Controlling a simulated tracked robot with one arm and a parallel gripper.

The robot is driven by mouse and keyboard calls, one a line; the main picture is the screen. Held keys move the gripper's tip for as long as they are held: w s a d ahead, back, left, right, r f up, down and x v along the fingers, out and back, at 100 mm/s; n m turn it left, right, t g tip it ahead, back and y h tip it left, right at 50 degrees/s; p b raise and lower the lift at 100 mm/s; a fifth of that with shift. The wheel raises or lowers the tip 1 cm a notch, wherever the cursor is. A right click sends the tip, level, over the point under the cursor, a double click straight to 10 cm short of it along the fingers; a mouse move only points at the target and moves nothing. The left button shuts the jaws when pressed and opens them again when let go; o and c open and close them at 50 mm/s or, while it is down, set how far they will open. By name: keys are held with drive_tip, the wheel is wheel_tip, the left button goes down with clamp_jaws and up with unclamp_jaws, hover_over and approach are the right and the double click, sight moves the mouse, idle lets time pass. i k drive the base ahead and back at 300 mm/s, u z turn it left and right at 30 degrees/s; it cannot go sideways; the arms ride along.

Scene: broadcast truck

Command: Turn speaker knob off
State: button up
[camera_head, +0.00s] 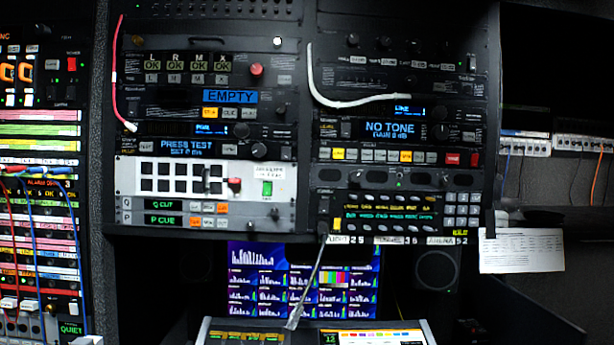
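No knob carries a label I can read as speaker. A red round knob (256,69) sits at the right of the upper left rack unit with the "L R M X" displays. Another red knob (234,184) is on the white panel with black square buttons. Black knobs show beside the "PRESS TEST" display (259,150) and the "NO TONE" display (441,131). A dark round speaker-like disc (437,270) is below the right rack. I cannot tell which knob is the speaker knob or how it is set. My gripper is not in view.
A red cable (116,80) and a white cable (350,102) hang across the rack fronts. A grey gooseneck or cable (308,280) hangs before the monitor (300,278). A console (310,332) stands below. White paper (521,250) hangs at right; patch cables (30,230) at left.

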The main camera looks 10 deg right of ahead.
sight(354, 175)
drive_tip(key=u, duration=0.25)
drive_tip(key=i, duration=1.3)
drive_tip(key=z, duration=0.5)
drive_tip(key=i, duration=0.7)
drive_tip(key=z, duration=0.6)
